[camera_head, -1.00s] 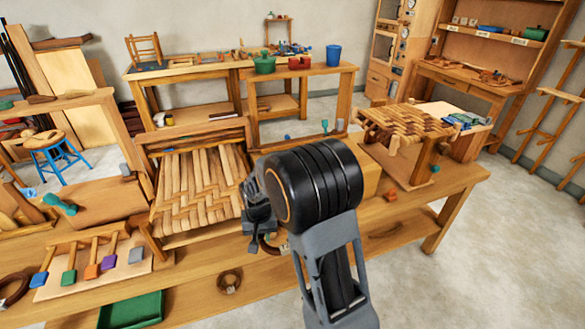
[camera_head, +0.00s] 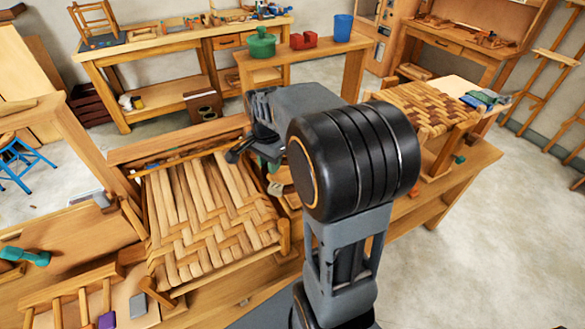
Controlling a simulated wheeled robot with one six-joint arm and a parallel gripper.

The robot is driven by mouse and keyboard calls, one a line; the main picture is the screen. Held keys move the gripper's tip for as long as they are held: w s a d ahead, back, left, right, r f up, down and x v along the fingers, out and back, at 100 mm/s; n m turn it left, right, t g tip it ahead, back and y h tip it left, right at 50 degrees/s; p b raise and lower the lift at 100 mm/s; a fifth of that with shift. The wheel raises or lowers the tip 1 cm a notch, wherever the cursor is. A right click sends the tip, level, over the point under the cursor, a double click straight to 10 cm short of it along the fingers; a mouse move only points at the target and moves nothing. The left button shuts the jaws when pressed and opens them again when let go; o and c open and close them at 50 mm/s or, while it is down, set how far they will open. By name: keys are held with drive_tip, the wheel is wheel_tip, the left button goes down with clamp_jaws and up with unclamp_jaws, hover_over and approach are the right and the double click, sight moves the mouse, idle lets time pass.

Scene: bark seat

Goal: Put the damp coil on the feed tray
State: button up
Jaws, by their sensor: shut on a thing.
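My gripper (camera_head: 238,152) reaches over the far right corner of the woven seat, its jaws shut. The piece in its jaws is largely hidden by the gripper and arm; I take it for the damp coil, but its shape does not show clearly now. The woven seat (camera_head: 212,225), of pale bark strips in a wooden frame, lies below and to the left of the gripper. I cannot tell with certainty which surface is the feed tray.
A finished checkered seat (camera_head: 425,100) stands to the right, with a tray of coloured pieces (camera_head: 483,98) beside it. A green dumbbell-like tool (camera_head: 24,256) lies at the left. A green pot (camera_head: 262,42) and blue cup (camera_head: 343,27) stand on the back bench.

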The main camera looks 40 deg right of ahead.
drive_tip(key=w+d+f, duration=0.1)
drive_tip(key=d+f, duration=0.1)
drive_tip(key=d, duration=0.1)
drive_tip(key=w+d+f+p, duration=0.1)
drive_tip(key=d+f, duration=0.1)
drive_tip(key=d, duration=0.1)
drive_tip(key=w+d+f, duration=0.1)
drive_tip(key=d+f, duration=0.1)
drive_tip(key=f, duration=0.1)
drive_tip(key=shift+w+d+p, duration=0.15)
drive_tip(key=shift+d+p, duration=0.2)
drive_tip(key=shift+d, duration=0.05)
drive_tip(key=shift+w+d+f, duration=0.2)
drive_tip(key=shift+d+f, duration=0.35)
drive_tip(key=shift+f, duration=0.1)
drive_tip(key=shift+d+f, duration=0.15)
drive_tip(key=shift+f, duration=1.55)
drive_tip(key=shift+f, duration=0.15)
drive_tip(key=o, duration=0.9)
